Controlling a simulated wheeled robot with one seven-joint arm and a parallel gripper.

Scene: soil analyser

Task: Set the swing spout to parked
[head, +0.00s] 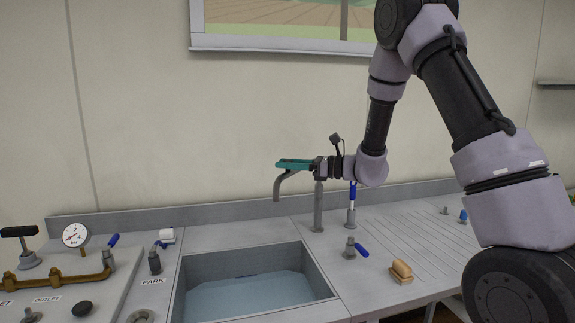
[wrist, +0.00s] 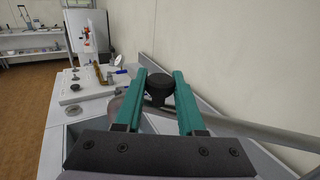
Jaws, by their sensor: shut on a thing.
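The swing spout (head: 279,187) is a grey curved tube on an upright post (head: 318,208) behind the sink. It points left, its outlet bent down above the sink's back edge. My gripper (head: 292,163) has teal fingers and lies along the top of the spout, shut on it. In the wrist view, my gripper (wrist: 159,76) has a dark round knob (wrist: 160,87) between its fingers, and the grey spout tube (wrist: 250,131) runs below and to the right. The fingers hide part of the spout. A PARK label (head: 153,281) is on the counter left of the sink.
The sink basin (head: 250,294) holds water. Blue-handled valves (head: 351,248) stand right of it, with a brush (head: 401,272) on the drainboard. Left are a blue-handled fitting (head: 155,262), a gauge (head: 76,235) and brass piping (head: 60,283). The wall is close behind the spout.

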